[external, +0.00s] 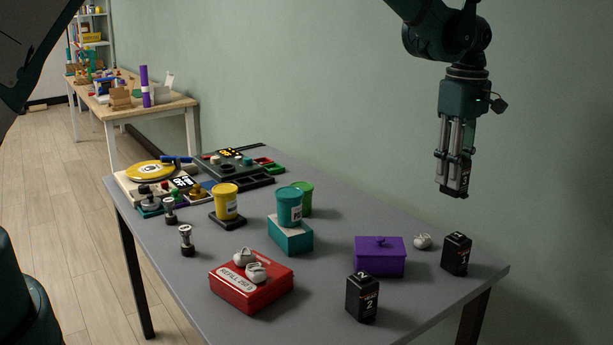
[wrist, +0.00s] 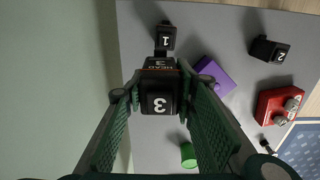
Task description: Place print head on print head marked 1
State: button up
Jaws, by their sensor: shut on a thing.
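My gripper (external: 451,165) is shut on a black print head marked 3 (wrist: 160,103), held high above the right end of the table. In the external view its lower part (external: 458,186) shows below the fingers. The black print head marked 1 (external: 457,254) stands upright on the table at the right corner, below my gripper and apart from it. It also shows in the wrist view (wrist: 166,37), just above the held head. A black print head marked 2 (external: 362,298) stands near the front edge; it also shows in the wrist view (wrist: 269,50).
A purple lidded box (external: 380,262) and a small grey-white object (external: 422,241) stand left of print head 1. A red box (external: 250,298) is at the front left. Teal (external: 289,207) and yellow (external: 226,202) jars stand farther back. The wall (external: 540,120) is behind.

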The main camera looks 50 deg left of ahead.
send_over(458, 238)
jog(key=shift+w+r, duration=0.1)
jog(key=shift+r, duration=0.3)
jog(key=shift+f, duration=0.15)
jog(key=shift+f, duration=3)
jog(key=shift+f, duration=1.85)
jog(key=shift+f, duration=0.2)
jog(key=o, duration=1)
jog(key=shift+r, duration=0.15)
